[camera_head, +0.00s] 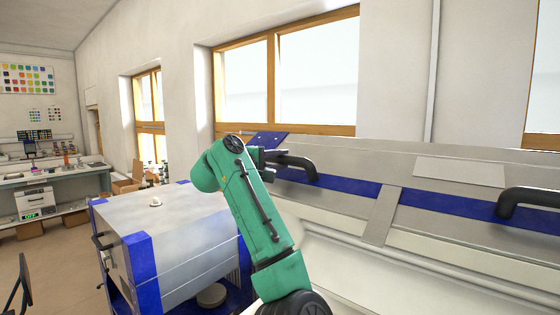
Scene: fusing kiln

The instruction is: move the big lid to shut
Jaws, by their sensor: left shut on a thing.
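The big lid (455,172) is a long grey metal panel with a blue band, spanning the right half of the head view. It has a black handle (300,164) near its left end and another black handle (525,200) at the right edge. My left gripper (272,157) is at the left handle and shut on it; my green arm partly hides the fingers. A pale surface (345,275) lies below the lid's lower edge. How far open the lid stands is hard to tell. My right gripper is out of view.
A smaller grey kiln (170,225) with blue corners stands close to the left of my arm. A workbench (60,175) with equipment and cardboard boxes (125,185) are farther back left. Windows (290,75) line the wall behind.

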